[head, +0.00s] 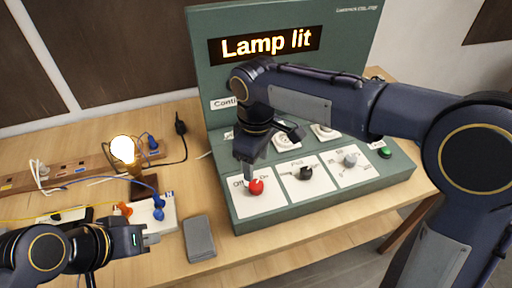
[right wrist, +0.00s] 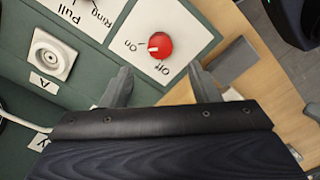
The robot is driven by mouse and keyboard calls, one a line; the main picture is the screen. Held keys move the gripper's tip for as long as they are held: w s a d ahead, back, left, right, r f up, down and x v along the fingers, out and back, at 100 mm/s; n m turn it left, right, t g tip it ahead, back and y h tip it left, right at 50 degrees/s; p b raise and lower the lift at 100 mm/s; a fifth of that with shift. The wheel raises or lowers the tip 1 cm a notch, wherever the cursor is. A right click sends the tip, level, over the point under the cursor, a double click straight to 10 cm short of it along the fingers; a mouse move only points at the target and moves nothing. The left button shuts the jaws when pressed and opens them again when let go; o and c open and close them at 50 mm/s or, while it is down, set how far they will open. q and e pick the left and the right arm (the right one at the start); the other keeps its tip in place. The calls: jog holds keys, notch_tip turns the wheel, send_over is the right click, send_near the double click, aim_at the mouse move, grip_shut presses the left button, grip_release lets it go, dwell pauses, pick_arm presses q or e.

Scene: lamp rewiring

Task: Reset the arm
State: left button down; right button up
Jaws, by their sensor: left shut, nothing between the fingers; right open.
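The lamp (head: 122,149) on the table glows, and the panel's display (head: 265,45) reads "Lamp lit". The red knob (head: 256,187) sits on a white plate marked Off and On at the panel's front left. It also shows in the right wrist view (right wrist: 160,45). My right gripper (head: 246,178) is just above and beside the red knob. In the right wrist view my right gripper (right wrist: 162,84) is open, its fingers apart and empty, with the knob beyond the tips. My left gripper (head: 152,237) is shut and empty at the lower left, near the white terminal block (head: 168,220).
The green panel (head: 320,207) also carries a black knob (head: 304,173), a grey knob (head: 350,160) and a green button (head: 384,153). A grey box (head: 199,239) lies left of the panel. Wires, blue plugs and a wooden socket strip (head: 70,168) fill the table's left side.

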jog(key=s+d+r+m+t+y, duration=0.1)
jog(key=s+d+m+y, duration=0.2)
jog(key=d, duration=0.5)
jog(key=s+d+r+m+t, duration=0.1)
jog(key=s+d+m, duration=0.3)
jog(key=d, duration=0.3)
jog(key=s+d+f+m+t, duration=0.1)
jog(key=s+d+f+m, duration=0.1)
jog(key=s, duration=0.3)
jog(key=s+d+f+m+t, duration=0.2)
jog(key=s+d+m, duration=0.1)
jog(key=s+m, duration=0.2)
jog(key=shift+s+d+t+y, duration=0.25)
jog(key=shift+s+t+y, duration=0.05)
jog(key=shift+s+y, duration=0.15)
